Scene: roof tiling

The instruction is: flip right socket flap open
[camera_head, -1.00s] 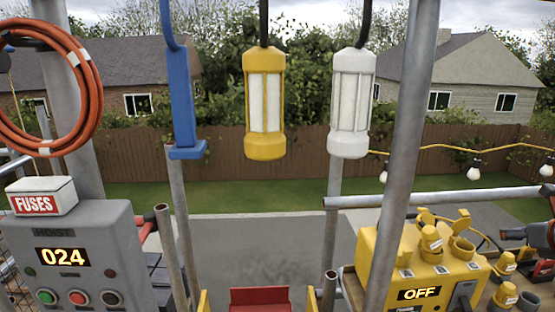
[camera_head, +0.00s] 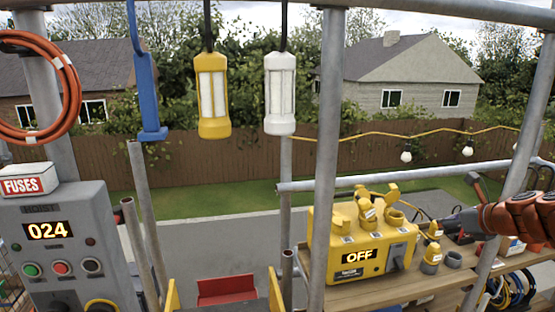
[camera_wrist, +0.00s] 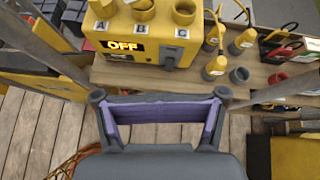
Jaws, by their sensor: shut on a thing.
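The yellow socket box (camera_head: 335,262) stands on the wooden bench, its display reading OFF. Its sockets carry letters A, B and C in the wrist view, where the box (camera_wrist: 120,70) is ahead of my gripper. The right socket (camera_head: 396,215) shows as a round yellow cup, with its yellow flap (camera_head: 393,191) appearing raised behind it. The right socket's cup also shows in the wrist view (camera_wrist: 184,12); its flap is cut off there. My gripper (camera_wrist: 162,104) is below the box in the wrist view, apart from it in the picture. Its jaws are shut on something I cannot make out.
Several yellow-and-grey connectors (camera_head: 431,258) stand right of the box on the bench (camera_head: 400,287). Scaffold poles (camera_head: 328,150) rise in front. A grey hoist panel (camera_head: 60,250) is at left. Yellow and white lamps (camera_head: 280,95) hang above.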

